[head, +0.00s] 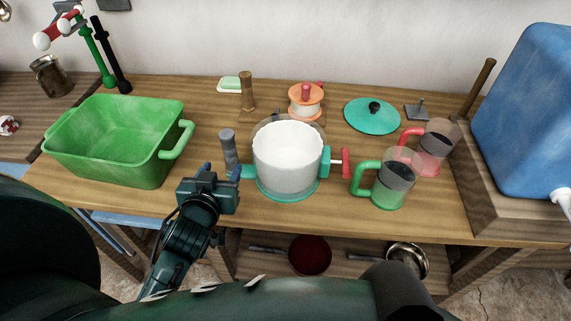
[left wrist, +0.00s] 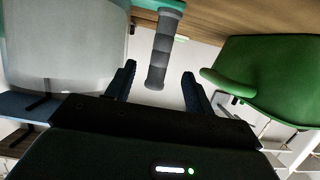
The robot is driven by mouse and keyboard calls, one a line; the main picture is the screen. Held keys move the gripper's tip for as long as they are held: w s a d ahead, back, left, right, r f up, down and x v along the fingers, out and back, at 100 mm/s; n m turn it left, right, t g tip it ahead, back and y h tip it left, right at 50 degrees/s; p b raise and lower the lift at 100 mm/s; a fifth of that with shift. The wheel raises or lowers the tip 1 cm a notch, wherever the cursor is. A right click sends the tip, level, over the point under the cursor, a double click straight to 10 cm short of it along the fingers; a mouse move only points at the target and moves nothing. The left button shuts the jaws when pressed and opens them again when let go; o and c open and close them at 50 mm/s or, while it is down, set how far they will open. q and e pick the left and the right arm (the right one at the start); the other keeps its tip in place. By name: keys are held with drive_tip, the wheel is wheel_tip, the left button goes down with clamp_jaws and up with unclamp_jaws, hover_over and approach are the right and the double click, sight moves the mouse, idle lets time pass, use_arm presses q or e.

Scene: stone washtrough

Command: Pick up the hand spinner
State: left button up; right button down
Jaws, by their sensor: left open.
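The hand spinner appears to be the white ribbed drum (head: 288,160) in a teal frame at the middle of the table. It has an upright grey ribbed grip (head: 228,150) on its left and a red handle on its right. My left gripper (head: 207,174) is open and empty, in front and to the left of the spinner. In the left wrist view the grey grip (left wrist: 160,58) shows between the directions of my two open fingers (left wrist: 159,72); I cannot tell how far beyond the tips it is. My right gripper does not show.
A green basin (head: 115,170) stands at the left. A green-handled jug (head: 392,186) and a red-handled jug (head: 432,150) stand close at the right. Behind are an orange spool-like item (head: 305,103) and a teal lid (head: 372,115). A blue tank (head: 525,110) stands far right.

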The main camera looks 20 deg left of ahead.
sight(228, 153)
use_arm(q)
drive_tip(key=x, duration=0.3)
drive_tip(key=shift+w, duration=0.2)
drive_tip(key=shift+r+p+x, duration=0.2)
drive_tip(key=shift+p+x, duration=0.2)
drive_tip(key=shift+x, duration=2.3)
drive_tip(key=shift+a, duration=0.1)
drive_tip(key=shift+c, duration=0.3)
clamp_jaws()
drive_tip(key=shift+r, duration=0.15)
